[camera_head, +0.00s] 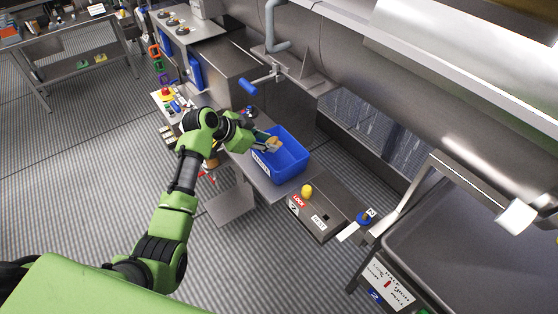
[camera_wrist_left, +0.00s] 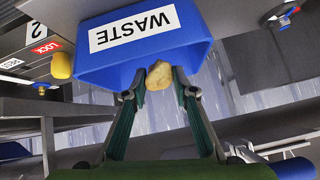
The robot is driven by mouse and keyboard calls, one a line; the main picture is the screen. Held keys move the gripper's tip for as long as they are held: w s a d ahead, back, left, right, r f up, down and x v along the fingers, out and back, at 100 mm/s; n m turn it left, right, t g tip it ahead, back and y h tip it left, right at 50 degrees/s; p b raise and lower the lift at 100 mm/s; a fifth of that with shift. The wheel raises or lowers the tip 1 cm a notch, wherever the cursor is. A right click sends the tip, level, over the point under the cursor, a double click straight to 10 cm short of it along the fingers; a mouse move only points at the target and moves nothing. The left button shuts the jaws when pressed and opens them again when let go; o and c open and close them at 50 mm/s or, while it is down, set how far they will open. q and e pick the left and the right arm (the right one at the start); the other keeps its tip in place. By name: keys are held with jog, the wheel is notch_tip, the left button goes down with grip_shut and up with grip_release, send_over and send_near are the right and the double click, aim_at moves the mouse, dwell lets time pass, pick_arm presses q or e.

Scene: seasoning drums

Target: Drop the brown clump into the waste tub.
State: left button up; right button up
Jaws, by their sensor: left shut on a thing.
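The waste tub (camera_head: 288,161) is a blue open box with a white WASTE label, standing on the steel bench in the head view. It also shows in the left wrist view (camera_wrist_left: 200,45), with its label upside down. The brown clump (camera_wrist_left: 158,76) is a small, lumpy, tan piece between my left fingertips. It shows small and pale in the head view (camera_head: 274,142). My left gripper (camera_wrist_left: 157,86) is shut on the clump, which appears over the tub's opening in the head view. I cannot tell its exact height above the rim. My right gripper is out of view.
A control box (camera_head: 319,219) with a yellow knob (camera_head: 306,191) and a LOCK label stands to the right of the tub. A steel cabinet with a blue-handled lever (camera_head: 248,86) rises behind. Small items crowd the bench's left end. A steel tray (camera_head: 460,235) is at right.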

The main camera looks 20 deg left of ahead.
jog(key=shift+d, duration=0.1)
pick_arm(q)
jog(key=o, duration=1.1)
jog(key=shift+c, duration=0.2)
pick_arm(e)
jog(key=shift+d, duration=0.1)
pick_arm(q)
jog(key=v, duration=1.2)
